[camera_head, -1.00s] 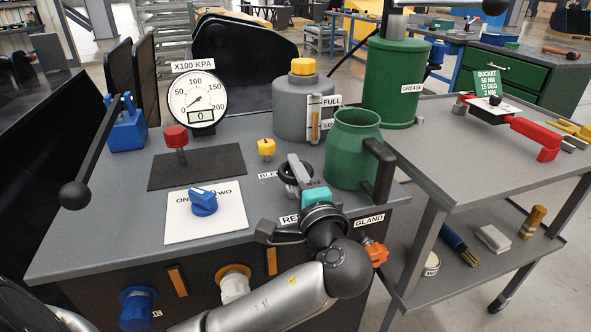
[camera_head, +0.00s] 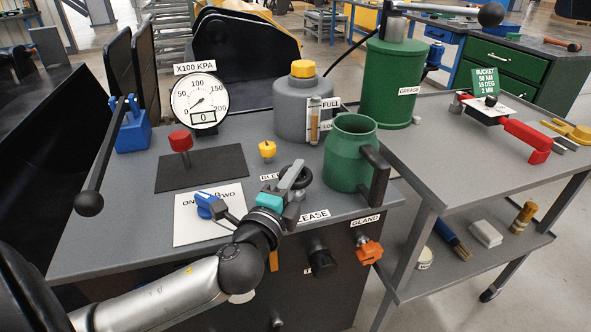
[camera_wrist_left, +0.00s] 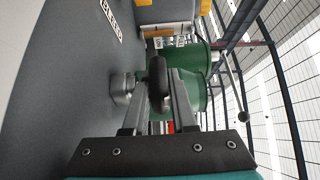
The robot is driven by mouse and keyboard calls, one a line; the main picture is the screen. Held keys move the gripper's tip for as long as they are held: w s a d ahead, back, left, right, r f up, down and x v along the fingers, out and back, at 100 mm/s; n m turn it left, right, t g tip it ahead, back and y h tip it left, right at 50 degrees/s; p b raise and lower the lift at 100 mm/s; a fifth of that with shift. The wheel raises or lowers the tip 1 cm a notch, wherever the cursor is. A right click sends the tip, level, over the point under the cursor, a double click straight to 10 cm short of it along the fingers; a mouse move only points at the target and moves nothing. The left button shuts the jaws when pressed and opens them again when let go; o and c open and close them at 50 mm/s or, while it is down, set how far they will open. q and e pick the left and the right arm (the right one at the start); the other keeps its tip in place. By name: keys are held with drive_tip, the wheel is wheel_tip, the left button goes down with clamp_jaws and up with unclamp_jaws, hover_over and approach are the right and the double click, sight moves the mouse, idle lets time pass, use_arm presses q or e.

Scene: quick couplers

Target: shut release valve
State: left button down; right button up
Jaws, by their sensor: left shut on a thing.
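The release valve is a black round handwheel (camera_head: 300,174) on a grey body, standing on the bench top behind the RELEASE label (camera_head: 313,216). My left gripper (camera_head: 293,176) reaches it from the lower left and is shut on the handwheel. In the left wrist view, the wheel (camera_wrist_left: 158,84) sits edge-on between the two grey fingers, with the grey valve body (camera_wrist_left: 124,87) to its left. The gripper hides part of the valve in the head view. How far the valve is turned cannot be told. The gauge (camera_head: 200,102) has a display reading 0. My right gripper is not in view.
A green mug (camera_head: 349,150) stands close right of the valve. A yellow knob (camera_head: 267,150) is behind it and a blue selector (camera_head: 207,203) is to its left. A red-knobbed plunger (camera_head: 181,143) and black-balled lever (camera_head: 89,203) are farther left. A cart (camera_head: 440,150) stands right.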

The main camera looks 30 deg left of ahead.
use_arm(q)
drive_tip(key=m+h, duration=0.3)
drive_tip(key=h, duration=0.2)
drive_tip(key=shift+f, duration=0.15)
drive_tip(key=shift+m+g+h, duration=0.3)
drive_tip(key=shift+m+h, duration=1.1)
drive_tip(key=shift+h, duration=0.7)
drive_tip(key=shift+m+h, duration=0.3)
drive_tip(key=c, duration=1)
unclamp_jaws()
drive_tip(key=shift+d, duration=0.1)
